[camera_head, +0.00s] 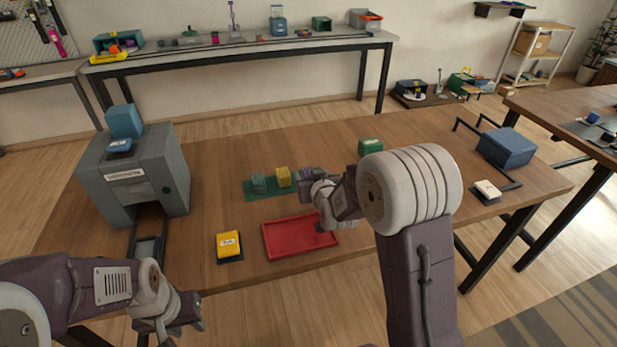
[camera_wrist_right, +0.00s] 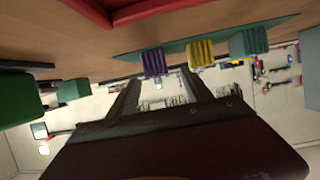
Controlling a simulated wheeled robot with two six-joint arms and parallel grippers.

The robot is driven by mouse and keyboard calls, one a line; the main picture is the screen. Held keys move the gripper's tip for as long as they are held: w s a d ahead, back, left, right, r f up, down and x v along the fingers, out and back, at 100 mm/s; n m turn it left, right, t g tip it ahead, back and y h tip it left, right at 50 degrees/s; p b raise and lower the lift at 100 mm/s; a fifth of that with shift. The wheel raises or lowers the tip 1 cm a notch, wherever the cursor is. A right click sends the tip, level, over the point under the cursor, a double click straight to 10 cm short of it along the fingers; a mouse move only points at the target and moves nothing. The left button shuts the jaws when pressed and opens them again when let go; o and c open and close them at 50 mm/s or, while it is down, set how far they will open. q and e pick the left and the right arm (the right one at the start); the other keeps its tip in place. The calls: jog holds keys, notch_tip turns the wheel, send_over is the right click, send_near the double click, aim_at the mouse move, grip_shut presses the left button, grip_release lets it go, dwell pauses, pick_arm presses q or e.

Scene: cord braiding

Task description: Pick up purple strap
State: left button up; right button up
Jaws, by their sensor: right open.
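The purple strap (camera_wrist_right: 153,62) is a small ribbed bundle on the green mat (camera_wrist_right: 125,58), beside the yellow strap (camera_wrist_right: 201,53) and the teal strap (camera_wrist_right: 249,41). In the head view the mat (camera_head: 256,194), yellow strap (camera_head: 283,177) and teal strap (camera_head: 259,183) show clearly. There the purple strap (camera_head: 298,174) is largely hidden by my right gripper (camera_head: 312,178). In the right wrist view that gripper (camera_wrist_right: 161,88) is open, its fingers pointing toward the purple strap, with nothing held. My left gripper (camera_head: 198,311) hangs near the table's front edge, its opening unclear.
A red tray (camera_head: 290,245) lies in front of the mat, with a yellow block on a dark base (camera_head: 229,246) to its left. A grey machine (camera_head: 135,180) stands at left. A green box (camera_head: 370,147) and a blue box (camera_head: 506,147) are to the right.

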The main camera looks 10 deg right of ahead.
aim_at(309, 171)
jog(key=x, duration=0.4)
jog(key=shift+w+d+f, duration=0.2)
jog(key=shift+f, duration=0.1)
jog(key=shift+s+r, duration=0.1)
jog(key=shift+r, duration=0.05)
jog(key=shift+c, duration=0.9)
grip_shut()
jog(key=shift+r, duration=0.55)
notch_tip(309, 171, up, 3)
jog(key=shift+p, duration=0.55)
jog(key=w+d+r+p, duration=0.4)
jog(key=d+r, duration=0.3)
jog(key=d, duration=0.3)
jog(key=shift+w+d, duration=0.2)
jog(key=shift+d, duration=0.2)
